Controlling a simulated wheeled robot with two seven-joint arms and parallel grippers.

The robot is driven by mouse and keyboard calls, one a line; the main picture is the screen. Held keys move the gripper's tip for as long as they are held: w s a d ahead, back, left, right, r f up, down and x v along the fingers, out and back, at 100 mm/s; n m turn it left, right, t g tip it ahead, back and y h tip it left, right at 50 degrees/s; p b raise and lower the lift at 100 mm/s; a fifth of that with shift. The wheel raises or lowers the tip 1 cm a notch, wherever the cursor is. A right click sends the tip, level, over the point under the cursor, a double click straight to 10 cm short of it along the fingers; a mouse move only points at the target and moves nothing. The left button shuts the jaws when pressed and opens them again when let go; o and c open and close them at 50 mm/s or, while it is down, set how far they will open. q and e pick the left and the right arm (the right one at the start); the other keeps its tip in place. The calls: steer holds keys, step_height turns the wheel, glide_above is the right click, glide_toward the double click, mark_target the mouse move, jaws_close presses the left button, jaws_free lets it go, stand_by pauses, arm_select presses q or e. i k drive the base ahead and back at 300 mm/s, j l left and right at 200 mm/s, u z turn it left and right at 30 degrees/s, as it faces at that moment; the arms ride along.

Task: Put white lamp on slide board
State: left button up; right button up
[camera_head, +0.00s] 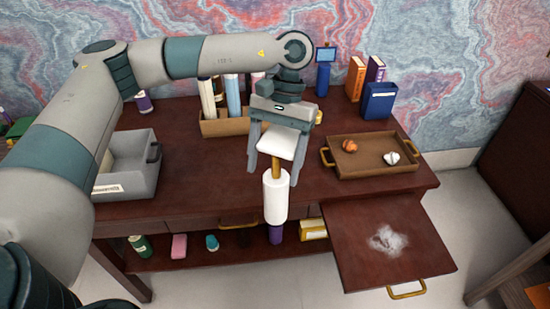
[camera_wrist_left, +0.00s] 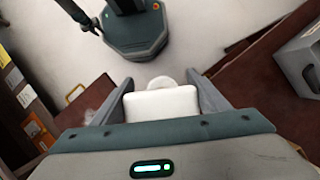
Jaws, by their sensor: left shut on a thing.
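The white lamp has a white block-like top (camera_head: 283,142), a gold stem and a white cylinder (camera_head: 276,197) at its lower end. In the left wrist view the lamp's white top (camera_wrist_left: 160,104) sits between the fingers. The slide board (camera_head: 345,262) is a dark red-brown panel pulled out at the desk's front right, with a whitish smudge on it and a gold handle.
A brown tray (camera_head: 348,168) with an orange object and a white object stands behind the slide board. A grey box (camera_head: 120,184) is at the left. A lower shelf carries small items.

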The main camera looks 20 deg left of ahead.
mark_target(390, 222)
steer(key=k, duration=0.4)
steer(key=z, duration=1.2)
